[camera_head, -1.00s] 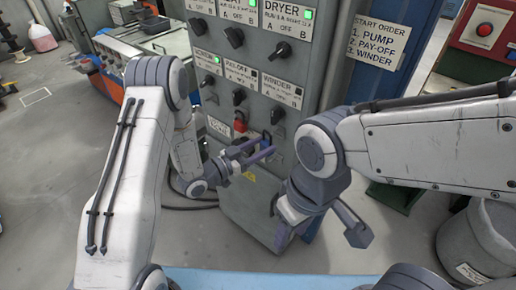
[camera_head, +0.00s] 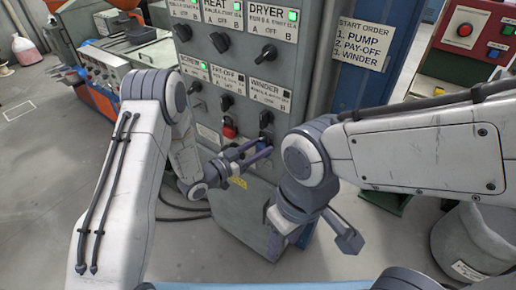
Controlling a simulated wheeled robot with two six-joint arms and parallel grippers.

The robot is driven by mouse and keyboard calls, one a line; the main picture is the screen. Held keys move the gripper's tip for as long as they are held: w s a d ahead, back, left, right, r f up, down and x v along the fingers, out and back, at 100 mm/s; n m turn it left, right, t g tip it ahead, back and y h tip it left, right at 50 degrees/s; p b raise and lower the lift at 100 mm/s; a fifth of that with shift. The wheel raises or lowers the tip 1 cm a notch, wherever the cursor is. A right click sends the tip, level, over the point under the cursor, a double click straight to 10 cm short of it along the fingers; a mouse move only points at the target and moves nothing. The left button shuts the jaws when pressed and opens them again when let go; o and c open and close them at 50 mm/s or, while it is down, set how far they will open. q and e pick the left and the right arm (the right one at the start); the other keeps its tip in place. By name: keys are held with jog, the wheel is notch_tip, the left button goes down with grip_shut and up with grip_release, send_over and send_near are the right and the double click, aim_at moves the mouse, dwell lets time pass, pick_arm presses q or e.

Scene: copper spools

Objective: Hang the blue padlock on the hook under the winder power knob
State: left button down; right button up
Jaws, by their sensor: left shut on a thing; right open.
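The winder power knob (camera_head: 265,118) is the black rotary switch under the WINDER label on the grey cabinet. Below it a small bit of the blue padlock (camera_head: 265,138) shows at the tips of my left gripper (camera_head: 266,150). That gripper is shut on the padlock, close in front of the panel. The fingers hide much of the padlock and the hook, so I cannot tell whether the shackle is on the hook. My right gripper (camera_head: 276,244) is open and empty, pointing down in front of the lower cabinet.
A red padlock (camera_head: 229,131) hangs under the pay-off knob (camera_head: 227,103), left of my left fingertips. More knobs sit above. A start-order sign (camera_head: 363,43) is on the blue post at right. A grey bin (camera_head: 468,245) stands at lower right.

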dwell(0.4)
pick_arm(q)
jog(key=shift+c, duration=0.9)
grip_release()
jog(key=shift+w, duration=0.1)
jog(key=b+v, duration=0.3)
jog(key=v, duration=0.8)
jog(key=w+d+m+g+y, duration=0.1)
jog(key=w+d+g+y, duration=0.1)
jog(key=d+y, duration=0.25)
jog(key=s+r+n+g+y, duration=0.1)
jog(key=s+r+g+y, duration=0.2)
jog(key=s, duration=1.1)
jog(key=s+a+r+n+g+y, duration=0.1)
jog(key=s+g+y, duration=0.4)
jog(key=s, duration=1)
notch_tip(320, 180, up, 3)
jog(key=shift+a+f+n+g, duration=0.1)
jog(key=shift+a+n+g, duration=0.1)
jog(key=shift+n+g, duration=0.45)
jog(key=shift+y, duration=0.25)
